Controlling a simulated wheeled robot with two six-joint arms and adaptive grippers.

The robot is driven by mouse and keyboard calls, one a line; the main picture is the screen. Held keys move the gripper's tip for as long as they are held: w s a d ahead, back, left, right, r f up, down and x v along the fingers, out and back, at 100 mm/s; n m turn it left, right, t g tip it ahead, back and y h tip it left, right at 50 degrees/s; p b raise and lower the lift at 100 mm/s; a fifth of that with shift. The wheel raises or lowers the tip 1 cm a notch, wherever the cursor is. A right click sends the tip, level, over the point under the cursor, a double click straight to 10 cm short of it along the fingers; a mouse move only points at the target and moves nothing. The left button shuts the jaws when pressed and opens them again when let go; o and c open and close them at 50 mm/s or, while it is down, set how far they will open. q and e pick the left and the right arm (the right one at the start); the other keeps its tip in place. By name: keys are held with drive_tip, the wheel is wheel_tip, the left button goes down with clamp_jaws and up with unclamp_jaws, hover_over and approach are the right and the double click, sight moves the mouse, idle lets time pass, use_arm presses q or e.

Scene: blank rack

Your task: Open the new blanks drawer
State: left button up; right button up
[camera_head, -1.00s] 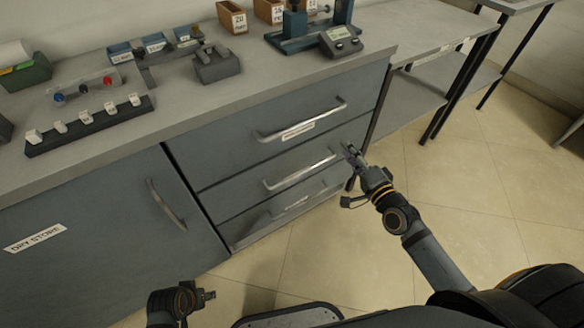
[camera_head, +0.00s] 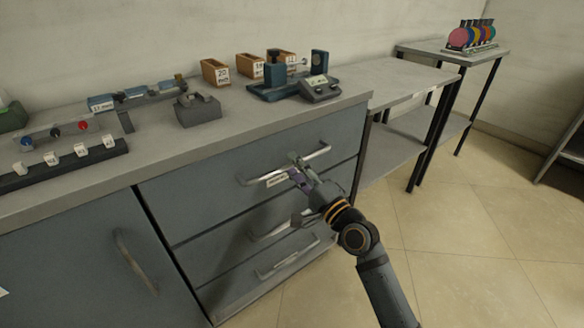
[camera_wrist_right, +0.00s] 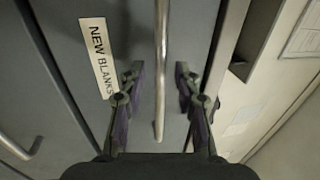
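The new blanks drawer (camera_head: 222,203) is the top drawer of the grey cabinet and looks shut. Its bar handle (camera_head: 258,180) also shows in the right wrist view (camera_wrist_right: 161,60), beside a label reading "NEW BLANKS" (camera_wrist_right: 98,55). My right gripper (camera_head: 297,165) is at the right part of this handle and hides some of the bar and label. In the right wrist view the gripper (camera_wrist_right: 160,85) is open, its fingers on either side of the bar with gaps to both. My left gripper is out of view.
Two lower drawers with handles (camera_head: 290,258) are below, and a door with a handle (camera_head: 135,262) is at the left. The counter holds wooden boxes (camera_head: 214,73), a blue device (camera_head: 268,88) and a grey block (camera_head: 198,110). Floor at the right is clear.

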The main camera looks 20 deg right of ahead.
drive_tip(key=shift+w+a+r, duration=0.15)
drive_tip(key=shift+w+a, duration=0.1)
drive_tip(key=shift+w, duration=0.4)
clamp_jaws()
